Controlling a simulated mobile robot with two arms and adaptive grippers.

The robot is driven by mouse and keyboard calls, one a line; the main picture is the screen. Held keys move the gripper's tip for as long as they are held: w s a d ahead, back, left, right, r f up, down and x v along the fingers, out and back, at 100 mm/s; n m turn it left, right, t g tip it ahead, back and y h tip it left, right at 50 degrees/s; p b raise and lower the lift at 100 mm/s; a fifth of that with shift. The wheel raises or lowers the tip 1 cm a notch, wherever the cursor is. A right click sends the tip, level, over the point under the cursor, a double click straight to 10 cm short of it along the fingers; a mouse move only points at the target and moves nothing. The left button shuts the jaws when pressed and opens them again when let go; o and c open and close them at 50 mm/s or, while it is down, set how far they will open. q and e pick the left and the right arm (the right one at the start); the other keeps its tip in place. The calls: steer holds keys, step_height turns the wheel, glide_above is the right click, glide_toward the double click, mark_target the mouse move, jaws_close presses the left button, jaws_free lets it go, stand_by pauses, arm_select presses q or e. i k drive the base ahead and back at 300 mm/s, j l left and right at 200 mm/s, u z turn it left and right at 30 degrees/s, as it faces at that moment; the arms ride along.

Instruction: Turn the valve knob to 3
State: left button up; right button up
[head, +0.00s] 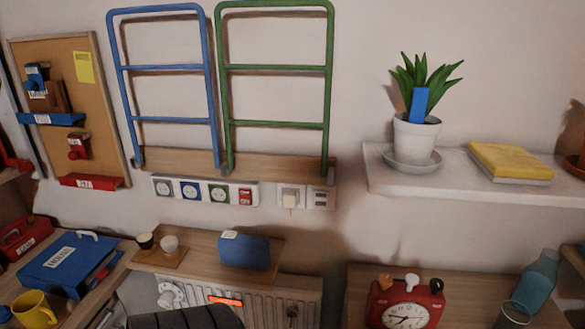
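A white round valve knob (172,294) sits at the left end of the white radiator (265,291), below the wooden shelf. The knob is small in the head view, and I cannot read any number on it. A dark ribbed shape (185,318) at the bottom edge is close to the knob's lower side in the picture; I cannot tell what it is. Neither of my grippers can be made out in the head view.
Above the radiator, a wooden shelf (198,270) holds a blue box (244,251) and two cups. A desk with a blue binder (66,264) and yellow mug (34,309) is at left. A red clock (406,304) stands at right. An orange strip (225,301) lies across the radiator.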

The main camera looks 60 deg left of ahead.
mark_target(167, 297)
steer(key=u, duration=2.4)
